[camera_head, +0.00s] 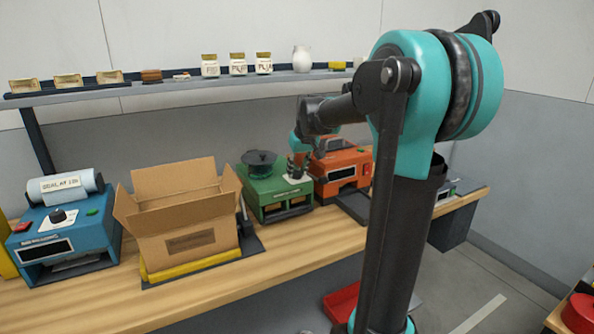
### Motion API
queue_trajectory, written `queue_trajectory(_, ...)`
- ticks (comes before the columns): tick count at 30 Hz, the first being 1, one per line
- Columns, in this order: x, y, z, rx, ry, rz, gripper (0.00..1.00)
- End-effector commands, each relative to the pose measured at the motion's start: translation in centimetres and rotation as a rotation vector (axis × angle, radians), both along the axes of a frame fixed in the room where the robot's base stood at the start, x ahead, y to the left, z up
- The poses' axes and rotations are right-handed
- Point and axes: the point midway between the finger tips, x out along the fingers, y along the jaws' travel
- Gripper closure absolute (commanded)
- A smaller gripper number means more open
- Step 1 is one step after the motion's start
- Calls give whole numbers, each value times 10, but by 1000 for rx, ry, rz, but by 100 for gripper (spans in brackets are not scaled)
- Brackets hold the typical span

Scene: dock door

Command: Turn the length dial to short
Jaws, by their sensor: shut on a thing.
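The green machine (268,195) stands on the bench, with a black reel (259,160) on its top left. A small white dial plate (297,180) lies on its top right. My gripper (296,172) points down over this plate, its fingers shut on the dial there. The dial itself is mostly hidden by the fingers. Its markings and pointer are too small to read, so I cannot tell its setting.
An orange machine (341,165) stands close right of the green one. An open cardboard box (190,240) stands to the left, then a blue machine (62,242) with its own black knob (57,215). A shelf (190,83) with jars runs above.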

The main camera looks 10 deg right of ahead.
Motion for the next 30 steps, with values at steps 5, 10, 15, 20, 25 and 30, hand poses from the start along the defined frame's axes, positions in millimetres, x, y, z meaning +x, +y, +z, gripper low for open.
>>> queue_trajectory(5,1,-2,0,1,0,164,98)
queue_trajectory(10,2,-3,0,1,0,326,98)
queue_trajectory(15,2,-3,0,0,1,484,98)
queue_trajectory(20,3,-4,0,0,0,615,98)
queue_trajectory(25,3,-4,0,-1,0,727,98)
queue_trajectory(30,3,-4,0,0,0,804,98)
